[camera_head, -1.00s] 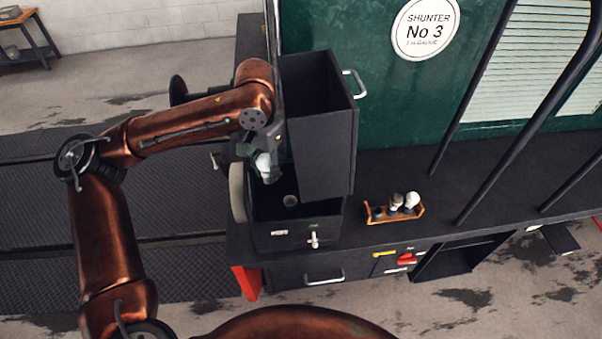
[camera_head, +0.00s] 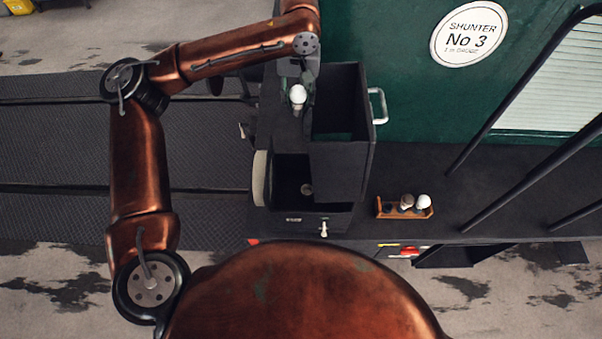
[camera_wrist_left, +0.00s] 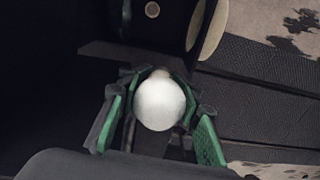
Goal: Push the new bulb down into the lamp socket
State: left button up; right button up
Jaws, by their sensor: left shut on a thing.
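My left gripper (camera_head: 298,82) is shut on a white bulb (camera_head: 298,94). In the left wrist view the round glass (camera_wrist_left: 160,101) sits between the green-padded fingers. The lamp is a dark box (camera_head: 343,172) with an open top. The lamp socket (camera_head: 307,189) is a small pale disc on its floor, with nothing in it. It also shows at the top of the left wrist view (camera_wrist_left: 152,9). The bulb is apart from the socket, towards the far side of the box in the head view. My right gripper is not in view.
A wooden rack (camera_head: 386,210) with two bulbs, one white and one greyish, stands right of the lamp. A tall open dark compartment (camera_head: 365,100) rises beside the bulb. A white switch lever (camera_head: 323,229) is on the lamp's front. Dark slanting rails stand at the right.

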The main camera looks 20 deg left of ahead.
pick_arm(q)
jog(key=s+d+f+n+b, duration=0.1)
jog(key=d+f, duration=0.1)
jog(key=f, duration=0.6)
jog(key=s+d+f+n+b, duration=0.1)
jog(key=d+f, duration=0.1)
jog(key=f, duration=0.5)
jog(key=n+b, duration=0.2)
send_near(307, 188)
jog(key=s, duration=0.1)
jog(key=shift+s+d+f, duration=0.15)
jog(key=shift+s+f, duration=0.1)
jog(key=shift+f, duration=0.4)
jog(key=shift+f+b, duration=0.8)
jog(key=shift+b, duration=0.4)
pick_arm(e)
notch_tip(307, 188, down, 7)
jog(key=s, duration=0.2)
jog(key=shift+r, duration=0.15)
pick_arm(q)
jog(key=shift+p, duration=0.4)
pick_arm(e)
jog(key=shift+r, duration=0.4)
pick_arm(q)
jog(key=shift+d+f+p, duration=0.1)
jog(key=shift+p, duration=1)
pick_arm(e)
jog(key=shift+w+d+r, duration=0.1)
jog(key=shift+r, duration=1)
